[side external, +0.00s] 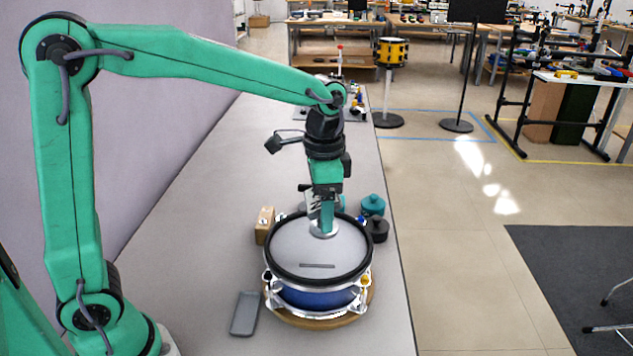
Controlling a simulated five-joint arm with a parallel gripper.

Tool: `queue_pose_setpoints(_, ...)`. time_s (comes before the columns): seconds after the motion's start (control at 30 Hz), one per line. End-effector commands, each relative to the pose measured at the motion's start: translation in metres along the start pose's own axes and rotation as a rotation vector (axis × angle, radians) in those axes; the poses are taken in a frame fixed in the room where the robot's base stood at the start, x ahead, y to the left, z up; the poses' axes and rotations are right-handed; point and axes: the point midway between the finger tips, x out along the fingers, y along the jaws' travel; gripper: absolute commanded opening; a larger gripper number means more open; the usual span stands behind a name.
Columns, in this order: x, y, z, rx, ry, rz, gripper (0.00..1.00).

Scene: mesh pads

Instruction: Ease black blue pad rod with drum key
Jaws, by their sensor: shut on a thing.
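A blue drum (312,293) with a grey mesh head (290,250) and black hoop stands on a round wooden base (320,323). A small blue marker (361,219) shows at the hoop's far right and a yellow one (365,280) at its near right. My gripper (322,212) points down over the far part of the head. It is shut on a small grey metal piece (312,204), perhaps the drum key, mostly hidden by the jaws. A silver disc (323,229) shows just below; I cannot tell whether it touches the head. The far rods are hidden.
A wooden block (265,225) stands left of the drum. A teal pad (373,204) and a black pad (377,229) sit right behind it, near the bench edge. A grey slab (245,314) lies at front left. The left bench is clear.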

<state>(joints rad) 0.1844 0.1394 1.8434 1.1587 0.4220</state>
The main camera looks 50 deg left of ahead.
Motion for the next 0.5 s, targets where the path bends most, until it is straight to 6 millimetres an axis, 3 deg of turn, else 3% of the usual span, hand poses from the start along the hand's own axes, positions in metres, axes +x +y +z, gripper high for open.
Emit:
queue_pose_setpoints(0.2, 0.009, -0.023, 0.005, -0.076, 0.001, -0.001, 0.27)
queue_pose_setpoints(0.5, 0.01, -0.026, 0.006, -0.086, 0.003, -0.001, 0.27)
